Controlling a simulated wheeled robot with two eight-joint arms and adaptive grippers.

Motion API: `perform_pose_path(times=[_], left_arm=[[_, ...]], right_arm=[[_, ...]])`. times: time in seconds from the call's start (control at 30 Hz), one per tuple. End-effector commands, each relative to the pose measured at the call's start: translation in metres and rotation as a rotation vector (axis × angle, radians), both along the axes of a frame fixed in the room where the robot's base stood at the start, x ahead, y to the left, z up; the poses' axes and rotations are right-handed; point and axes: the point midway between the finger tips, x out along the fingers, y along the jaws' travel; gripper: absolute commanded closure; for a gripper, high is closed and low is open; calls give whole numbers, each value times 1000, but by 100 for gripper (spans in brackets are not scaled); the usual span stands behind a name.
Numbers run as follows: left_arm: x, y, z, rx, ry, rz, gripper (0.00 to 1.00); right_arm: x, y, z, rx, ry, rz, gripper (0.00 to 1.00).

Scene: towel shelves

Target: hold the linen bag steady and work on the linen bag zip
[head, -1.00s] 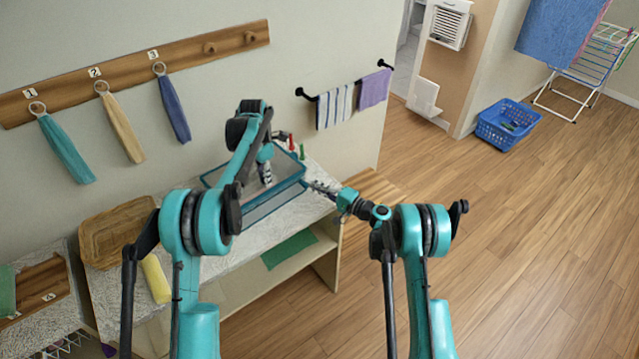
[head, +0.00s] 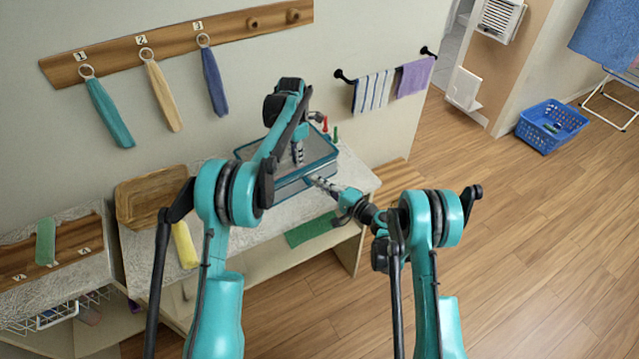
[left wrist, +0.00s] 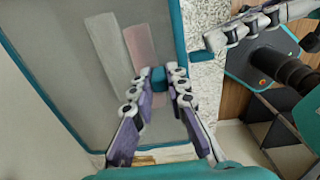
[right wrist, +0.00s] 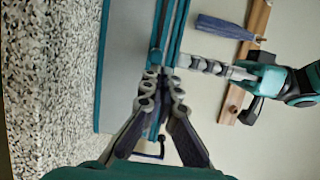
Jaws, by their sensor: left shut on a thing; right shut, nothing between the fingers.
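The linen bag (head: 318,167) has grey see-through panels and teal edging, and lies on the speckled counter. Folded pale and pink cloths show through its panel (left wrist: 75,60) in the left wrist view. My left gripper (head: 298,160) points down over the bag and is shut on a small teal part of it (left wrist: 158,76). My right gripper (head: 308,179) is shut and empty at the bag's front edge. In the right wrist view, its fingertips (right wrist: 161,82) are by the parallel teal bands along the bag's side. I cannot make out the zip pull; the fingers may hide it.
The counter (head: 235,218) has a wooden tray (head: 150,195) on the left and a shelf with a green cloth (head: 312,230) below. Red and green bottles (head: 330,128) stand behind the bag. Towels hang on wall pegs. The floor at right is open, with a blue basket (head: 550,127).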

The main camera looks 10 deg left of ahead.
Motion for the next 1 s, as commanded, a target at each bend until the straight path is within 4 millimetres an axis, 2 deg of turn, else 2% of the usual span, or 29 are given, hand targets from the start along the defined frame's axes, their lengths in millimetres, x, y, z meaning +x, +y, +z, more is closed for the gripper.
perform_pose_path(times=[0.3, 0.47, 0.57, 0.6, 0.77, 1.0], left_arm=[[0, 0, 0, 0, -1, 0, 100], [0, 0, 0, 0, -1, 0, 100], [0, 0, 0, 0, -1, 0, 100], [0, 0, 0, 1, -1, 0, 100], [0, 0, 0, 0, 0, 0, 100], [0, 0, 0, 1, -1, 0, 100]], right_arm=[[0, 0, 61, 0, 0, 0, 100], [0, 0, 83, 0, 0, 0, 100], [1, 0, 87, 0, 0, 8, 74], [3, -1, 86, 0, 0, 21, 66], [13, -14, 63, 0, 0, 145, 66], [8, -57, 14, 0, 0, 405, 66]])
